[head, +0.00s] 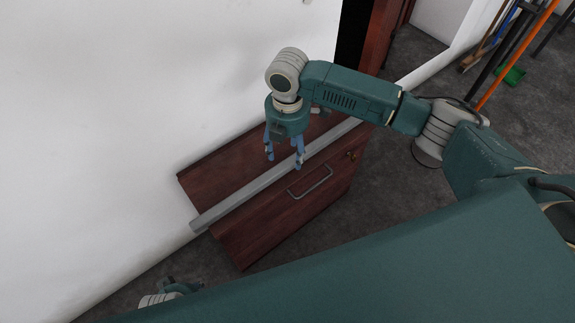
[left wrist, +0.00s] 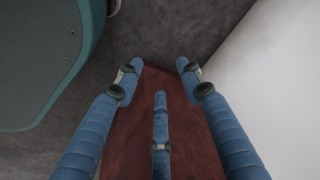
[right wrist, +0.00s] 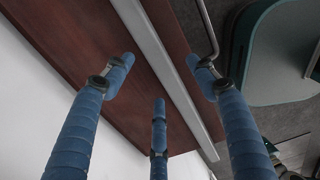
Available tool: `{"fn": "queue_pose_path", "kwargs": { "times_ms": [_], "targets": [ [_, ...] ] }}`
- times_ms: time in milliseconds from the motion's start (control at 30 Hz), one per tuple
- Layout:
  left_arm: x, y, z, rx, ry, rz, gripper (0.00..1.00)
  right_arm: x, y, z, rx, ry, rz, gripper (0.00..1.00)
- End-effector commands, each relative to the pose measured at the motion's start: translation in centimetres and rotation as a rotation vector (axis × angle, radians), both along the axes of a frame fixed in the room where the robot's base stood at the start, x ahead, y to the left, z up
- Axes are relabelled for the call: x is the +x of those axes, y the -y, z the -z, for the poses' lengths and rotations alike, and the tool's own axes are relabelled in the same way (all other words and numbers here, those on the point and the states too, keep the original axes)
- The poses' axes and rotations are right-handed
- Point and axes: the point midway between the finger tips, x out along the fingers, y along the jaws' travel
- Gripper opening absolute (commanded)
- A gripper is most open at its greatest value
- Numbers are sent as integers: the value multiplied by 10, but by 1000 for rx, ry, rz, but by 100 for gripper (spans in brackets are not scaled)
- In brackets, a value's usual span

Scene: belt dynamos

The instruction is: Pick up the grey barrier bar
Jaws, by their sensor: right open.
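The grey barrier bar (head: 250,191) is a long straight bar lying across the reddish-brown wooden cabinet (head: 262,237), along the edge above its handle. It also shows in the right wrist view (right wrist: 168,66), running diagonally between my spread fingers. My right gripper (head: 284,162) is open and empty, pointing down above the cabinet, with its fingers close to the bar; I cannot tell whether they touch it. My left gripper (left wrist: 160,80) has its fingers spread in the left wrist view, facing the wooden surface, with nothing between them. In the head view only part of the left arm shows, at the bottom.
A metal handle (head: 311,183) sticks out from the cabinet front. A white wall (head: 110,120) stands close along the left side. Brooms and poles (head: 515,50) lean at the upper right. Dark grey floor (head: 395,185) is bare right of the cabinet.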

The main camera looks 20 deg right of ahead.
Motion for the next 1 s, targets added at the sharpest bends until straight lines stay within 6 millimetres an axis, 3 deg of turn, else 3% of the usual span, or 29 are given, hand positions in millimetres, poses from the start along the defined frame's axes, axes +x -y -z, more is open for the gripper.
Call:
{"fn": "queue_pose_path", "kwargs": {
  "times_ms": [300, 567, 867, 1000],
  "targets": [
    [11, 1, -40, -3, 25, -4, 38, 4, -4, 43, -1, -1, -1, 57],
    [11, 1, -44, -1, 24, -4, 38, 4, -4, 45, -1, 0, -1, 57],
    [11, 1, -43, -1, 24, -4, 38, 4, -4, 44, -1, 0, 0, 2],
    [11, 1, -43, -2, 23, -4, 38, 5, -4, 43, 0, 2, 0, 0]
  ]
}}
